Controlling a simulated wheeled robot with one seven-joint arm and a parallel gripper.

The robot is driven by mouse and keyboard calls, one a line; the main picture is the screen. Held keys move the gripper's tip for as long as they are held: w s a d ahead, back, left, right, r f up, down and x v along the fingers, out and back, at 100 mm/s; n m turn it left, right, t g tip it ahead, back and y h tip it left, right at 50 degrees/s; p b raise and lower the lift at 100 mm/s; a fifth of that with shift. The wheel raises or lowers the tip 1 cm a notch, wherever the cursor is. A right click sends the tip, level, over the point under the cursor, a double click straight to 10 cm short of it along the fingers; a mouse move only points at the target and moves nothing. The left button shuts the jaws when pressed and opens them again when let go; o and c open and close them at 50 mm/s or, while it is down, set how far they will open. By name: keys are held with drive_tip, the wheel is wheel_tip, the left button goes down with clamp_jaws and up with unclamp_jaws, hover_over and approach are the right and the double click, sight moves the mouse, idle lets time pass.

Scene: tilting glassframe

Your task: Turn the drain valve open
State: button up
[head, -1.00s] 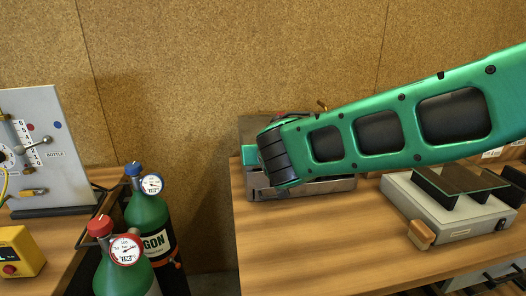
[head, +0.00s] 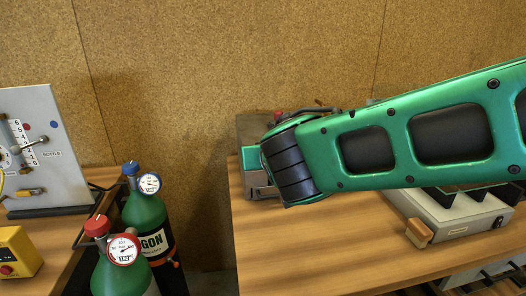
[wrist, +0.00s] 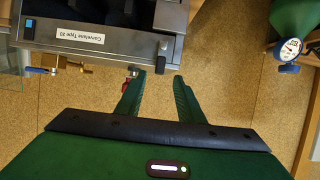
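My gripper (wrist: 160,78) is open in the wrist view, with its two green fingers apart and nothing between them. A grey device (wrist: 85,38) with a white label lies just beyond the fingertips. A brass fitting with a blue lever (wrist: 38,70) sticks out at its left side, well left of the fingers. A small red part (wrist: 126,84) on a metal stem sits right beside the left finger; I cannot tell if they touch. Which of these is the drain valve is not clear.
The device stands on a wooden bench (head: 310,235) against a cork wall. A grey unit with a wooden handle (head: 418,232) stands to the right. Two green gas bottles (head: 147,215) with gauges and a panel (head: 40,130) are on the left. The bench front is clear.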

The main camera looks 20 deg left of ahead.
drive_tip(key=shift+v, duration=1.85)
drive_tip(key=shift+d+f, duration=0.1)
drive_tip(key=shift+f, duration=0.05)
drive_tip(key=w+d+f+m+g+h, duration=0.1)
drive_tip(key=w+d+f+m+h, duration=0.2)
drive_tip(key=d, duration=0.9)
drive_tip(key=w+d+m+h, duration=0.1)
drive_tip(key=w+d+h, duration=0.3)
drive_tip(key=d, duration=0.8)
drive_tip(key=s+d+f+m+g+h, duration=0.1)
drive_tip(key=s+d+f+g, duration=0.1)
drive_tip(key=d, duration=0.8)
drive_tip(key=s+d+f+m+g+h, duration=0.1)
drive_tip(key=s+d+f+m, duration=0.1)
drive_tip(key=d, duration=0.9)
drive_tip(key=s+d+f+m+g, duration=0.2)
drive_tip(key=s+d, duration=0.5)
drive_tip(key=d, duration=0.1)
drive_tip(key=s+d+f+m+g, duration=0.1)
drive_tip(key=s+d+f+g, duration=0.15)
drive_tip(key=s+d, duration=0.5)
drive_tip(key=s+d+f+m+g+y, duration=0.1)
drive_tip(key=s+f+m+g+y, duration=0.1)
drive_tip(key=s, duration=1.2)
drive_tip(key=shift+d+m+g, duration=0.4)
drive_tip(key=shift+g, duration=0.05)
